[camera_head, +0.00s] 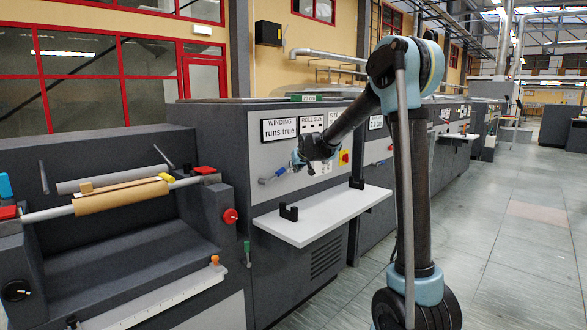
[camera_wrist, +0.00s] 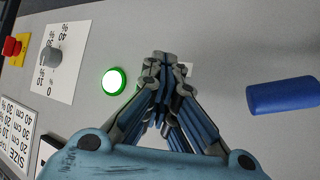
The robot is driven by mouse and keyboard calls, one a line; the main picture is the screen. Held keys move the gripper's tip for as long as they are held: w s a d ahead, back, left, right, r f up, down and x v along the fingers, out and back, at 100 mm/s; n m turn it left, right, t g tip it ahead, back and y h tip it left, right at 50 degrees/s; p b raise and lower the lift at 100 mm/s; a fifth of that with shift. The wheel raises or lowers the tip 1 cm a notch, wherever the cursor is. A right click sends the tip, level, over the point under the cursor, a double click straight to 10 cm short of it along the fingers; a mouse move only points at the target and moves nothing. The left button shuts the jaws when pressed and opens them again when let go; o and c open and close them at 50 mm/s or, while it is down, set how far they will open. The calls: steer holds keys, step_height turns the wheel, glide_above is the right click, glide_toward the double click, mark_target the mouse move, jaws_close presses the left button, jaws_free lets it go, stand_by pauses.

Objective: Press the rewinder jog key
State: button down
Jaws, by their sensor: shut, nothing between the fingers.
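My gripper (camera_wrist: 160,60) is shut and empty, its fingertips close to the grey control panel (camera_wrist: 215,35) in the wrist view. In the head view my gripper (camera_head: 298,162) is in front of the machine's panel, above the white shelf. A small pale part (camera_wrist: 188,69) shows just beside the fingertips; the fingers hide most of what is there, possibly the jog key. I cannot read a label on it. Whether the fingertips touch the panel cannot be told. A lit round green button (camera_wrist: 115,81) is to the left of the fingertips.
A blue handle (camera_wrist: 283,95) sticks out right of my gripper. A grey dial knob (camera_wrist: 50,57) and a red button (camera_wrist: 12,46) on yellow are at left. The white shelf (camera_head: 320,217) with black brackets juts out below. A roll stand (camera_head: 120,197) is at left.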

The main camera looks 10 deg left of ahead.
steer(key=shift+s+d, duration=0.1)
steer(key=shift+d, duration=0.05)
steer(key=shift+s+d, duration=0.4)
steer(key=shift+d, duration=0.1)
steer(key=shift+s+d, duration=0.8)
steer(key=shift+d, duration=0.2)
steer(key=shift+s+d, duration=0.75)
steer(key=shift+d, duration=0.25)
